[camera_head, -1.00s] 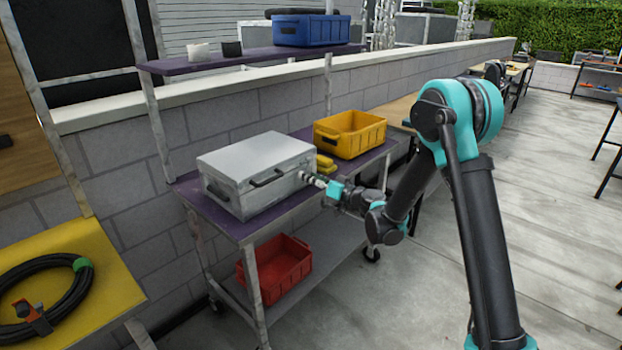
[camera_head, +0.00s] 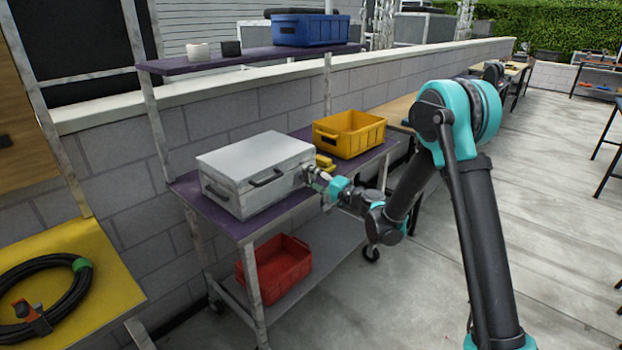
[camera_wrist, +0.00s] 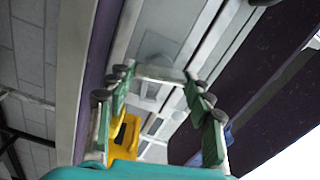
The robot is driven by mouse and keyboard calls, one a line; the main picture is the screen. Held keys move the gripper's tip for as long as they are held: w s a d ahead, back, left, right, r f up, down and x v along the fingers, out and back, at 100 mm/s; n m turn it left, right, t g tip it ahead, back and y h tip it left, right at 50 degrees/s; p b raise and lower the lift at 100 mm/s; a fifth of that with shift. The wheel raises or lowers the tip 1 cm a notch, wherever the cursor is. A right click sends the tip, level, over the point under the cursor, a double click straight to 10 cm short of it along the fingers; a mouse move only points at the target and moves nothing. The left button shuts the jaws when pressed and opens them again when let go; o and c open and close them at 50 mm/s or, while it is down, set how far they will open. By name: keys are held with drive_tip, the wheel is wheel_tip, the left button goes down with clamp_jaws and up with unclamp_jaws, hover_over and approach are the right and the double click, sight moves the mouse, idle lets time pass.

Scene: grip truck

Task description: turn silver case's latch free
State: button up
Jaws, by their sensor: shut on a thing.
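The silver case (camera_head: 255,158) sits closed on the purple top shelf of a wheeled cart, with dark handles on its sides. My gripper (camera_head: 312,176) is at the case's right-hand end, close against it. In the wrist view, my gripper's green-padded fingers (camera_wrist: 158,78) stand either side of a pale bar, which looks like the latch (camera_wrist: 160,73), and are shut on it. The case's grey face (camera_wrist: 160,45) fills the area behind the latch. In the head view the latch is hidden by my gripper.
A red bin (camera_head: 275,268) is on the lower shelf. A blue bin (camera_head: 308,30) is on the upper shelf. Open floor lies to the right.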

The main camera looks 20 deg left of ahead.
drive_tip(key=shift+d+f+m, duration=0.1)
drive_tip(key=shift+m, duration=1.1)
drive_tip(key=o, duration=1.1)
drive_tip(key=shift+o, duration=0.2)
drive_tip(key=v, duration=1.2)
